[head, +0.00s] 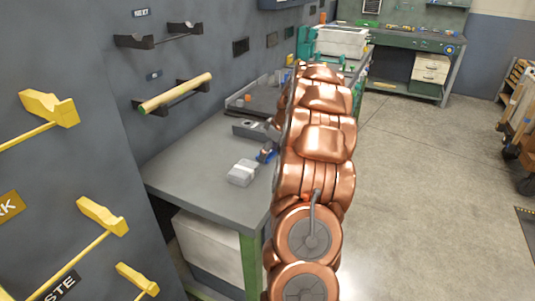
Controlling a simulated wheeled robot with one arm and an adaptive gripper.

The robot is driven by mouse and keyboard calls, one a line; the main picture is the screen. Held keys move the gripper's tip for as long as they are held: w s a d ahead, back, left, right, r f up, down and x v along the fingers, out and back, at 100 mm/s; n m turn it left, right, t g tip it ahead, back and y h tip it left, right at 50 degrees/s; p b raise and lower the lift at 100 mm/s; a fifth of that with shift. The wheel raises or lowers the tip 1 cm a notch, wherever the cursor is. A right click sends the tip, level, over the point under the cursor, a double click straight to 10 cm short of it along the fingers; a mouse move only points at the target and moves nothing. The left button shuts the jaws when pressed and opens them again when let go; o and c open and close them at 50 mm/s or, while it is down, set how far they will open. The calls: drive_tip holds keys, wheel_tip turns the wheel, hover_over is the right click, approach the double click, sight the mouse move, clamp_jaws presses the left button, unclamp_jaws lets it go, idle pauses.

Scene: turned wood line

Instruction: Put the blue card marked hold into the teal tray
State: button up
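My copper arm stands across the middle of the head view, and my gripper is hidden behind it. A small blue piece (265,156) shows on the grey bench at the arm's left edge. It is partly covered, and I cannot tell whether it is the blue card or read any mark on it. Teal-green parts (358,92) show just right of the arm, at the far end of the bench. I cannot tell whether they belong to the teal tray.
The grey bench (195,160) holds a pale grey box (242,173) and a dark shallow tray (262,97). A wooden rod (175,93) rests on wall brackets. Yellow brackets (50,108) stick out at left. A green bench (425,43) stands far back.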

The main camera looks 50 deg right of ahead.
drive_tip(key=shift+r+b, duration=0.45)
drive_tip(key=shift+r, duration=1.3)
drive_tip(key=s+a+b, duration=0.1)
drive_tip(key=s+a, duration=0.2)
drive_tip(key=s, duration=0.1)
drive_tip(key=s+a+b, duration=0.1)
drive_tip(key=s+a, duration=0.2)
drive_tip(key=s, duration=0.1)
drive_tip(key=s+a+r+b, duration=0.1)
drive_tip(key=s+a, duration=0.2)
drive_tip(key=s, duration=0.1)
drive_tip(key=shift+r, duration=0.1)
drive_tip(key=shift+s+a+r, duration=0.1)
drive_tip(key=shift+s+a, duration=0.15)
drive_tip(key=shift+s, duration=0.25)
